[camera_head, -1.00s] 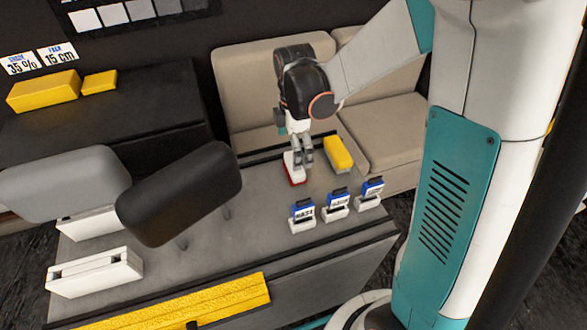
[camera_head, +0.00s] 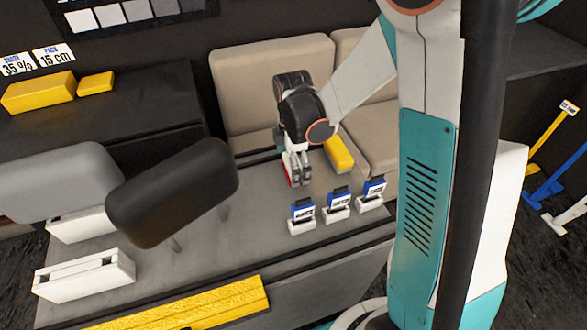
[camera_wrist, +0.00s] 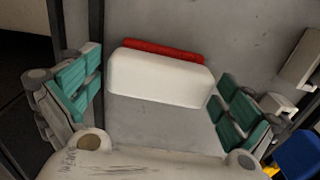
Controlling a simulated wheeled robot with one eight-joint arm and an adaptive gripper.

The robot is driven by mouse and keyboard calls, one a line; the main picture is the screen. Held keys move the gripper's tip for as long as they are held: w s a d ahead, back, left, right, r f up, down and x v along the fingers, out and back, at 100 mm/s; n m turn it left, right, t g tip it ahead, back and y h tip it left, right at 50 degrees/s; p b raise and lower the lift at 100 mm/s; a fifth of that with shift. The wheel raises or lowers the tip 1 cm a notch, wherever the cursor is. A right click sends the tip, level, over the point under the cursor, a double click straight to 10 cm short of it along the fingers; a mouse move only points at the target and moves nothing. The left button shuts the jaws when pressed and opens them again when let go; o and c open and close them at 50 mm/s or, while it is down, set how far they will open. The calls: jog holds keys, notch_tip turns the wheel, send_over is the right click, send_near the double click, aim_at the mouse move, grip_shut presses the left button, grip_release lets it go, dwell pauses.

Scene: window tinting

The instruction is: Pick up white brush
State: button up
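The white brush (camera_wrist: 160,78), a white block with a red strip along its far edge, lies on the grey table top. In the wrist view my gripper (camera_wrist: 163,100) is open, with one teal-padded finger beyond each end of the brush. A bit of the brush's red part (camera_head: 289,181) shows at the gripper's left.
A yellow block (camera_head: 339,154) lies behind and right of my gripper. Several blue-and-white holders (camera_head: 337,205) stand in a row to the front right. A dark padded shape (camera_head: 172,192) and white boxes (camera_head: 85,275) are at the left. A beige seat (camera_head: 270,85) stands behind.

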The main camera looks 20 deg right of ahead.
jog(key=c, duration=0.7)
jog(key=shift+c, duration=0.2)
notch_tip(320, 180, up, 20)
jog(key=p, duration=0.6)
jog(key=shift+p, duration=0.35)
jog(key=o, duration=0.5)
jog(key=shift+f, duration=0.1)
jog(key=c, duration=0.4)
